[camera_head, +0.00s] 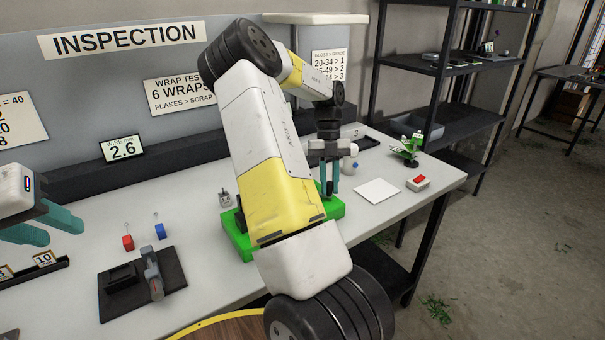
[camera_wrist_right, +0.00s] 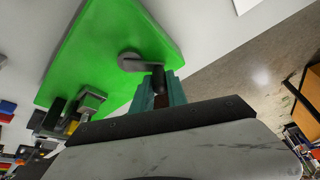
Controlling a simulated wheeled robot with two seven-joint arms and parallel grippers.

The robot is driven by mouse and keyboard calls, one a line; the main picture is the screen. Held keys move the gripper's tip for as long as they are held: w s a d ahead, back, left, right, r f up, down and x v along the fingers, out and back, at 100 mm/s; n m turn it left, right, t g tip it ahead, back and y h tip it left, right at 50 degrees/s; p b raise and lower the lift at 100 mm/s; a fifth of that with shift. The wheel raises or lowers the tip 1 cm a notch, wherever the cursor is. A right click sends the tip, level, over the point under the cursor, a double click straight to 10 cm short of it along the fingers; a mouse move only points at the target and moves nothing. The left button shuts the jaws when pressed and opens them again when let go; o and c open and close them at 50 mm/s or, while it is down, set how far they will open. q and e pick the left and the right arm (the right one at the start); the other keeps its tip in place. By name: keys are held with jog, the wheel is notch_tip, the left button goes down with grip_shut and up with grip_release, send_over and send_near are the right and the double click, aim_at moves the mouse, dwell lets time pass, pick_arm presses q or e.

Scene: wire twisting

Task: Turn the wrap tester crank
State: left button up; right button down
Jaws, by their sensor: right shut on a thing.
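The wrap tester has a green base (camera_head: 330,210) on the table, partly hidden behind my right arm in the head view. In the right wrist view the base (camera_wrist_right: 115,45) fills the upper part, with a grey crank arm (camera_wrist_right: 130,62) near its right end. My right gripper (camera_head: 329,192) points down over the base. Its teal fingers (camera_wrist_right: 160,92) are shut on the dark crank handle (camera_wrist_right: 158,78). My left gripper (camera_head: 45,225) is at the left edge of the head view, open and empty above the table, away from the tester.
A black fixture (camera_head: 142,285) stands front left, with a red piece (camera_head: 128,242) and a blue piece (camera_head: 160,231) behind it. A white card (camera_head: 377,191), a red button box (camera_head: 418,183) and a green device (camera_head: 408,150) sit at right.

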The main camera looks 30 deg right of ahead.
jog(key=m, duration=0.2)
jog(key=s+a+m+y, duration=0.1)
jog(key=shift+a+m+t, duration=0.1)
jog(key=shift+m+t, duration=0.3)
jog(key=m, duration=0.1)
jog(key=a+m+y, duration=0.1)
jog(key=shift+s+f+m+t, duration=0.1)
jog(key=shift+s+m+t, duration=0.1)
jog(key=shift+m+t, duration=0.2)
jog(key=m, duration=0.1)
jog(key=a+m+t, duration=0.1)
jog(key=m, duration=0.1)
jog(key=shift+s+y, duration=0.1)
jog(key=shift+y, duration=0.2)
jog(key=shift+a+m+t, duration=0.25)
jog(key=shift+m+t, duration=0.05)
jog(key=shift+m, duration=0.4)
jog(key=shift+a+m+t, duration=0.25)
jog(key=shift+m+t, duration=0.05)
jog(key=shift+m, duration=0.4)
jog(key=shift+a, duration=0.1)
jog(key=c, duration=1.3)
grip_release()
jog(key=shift+w, duration=0.2)
jog(key=v, duration=0.8)
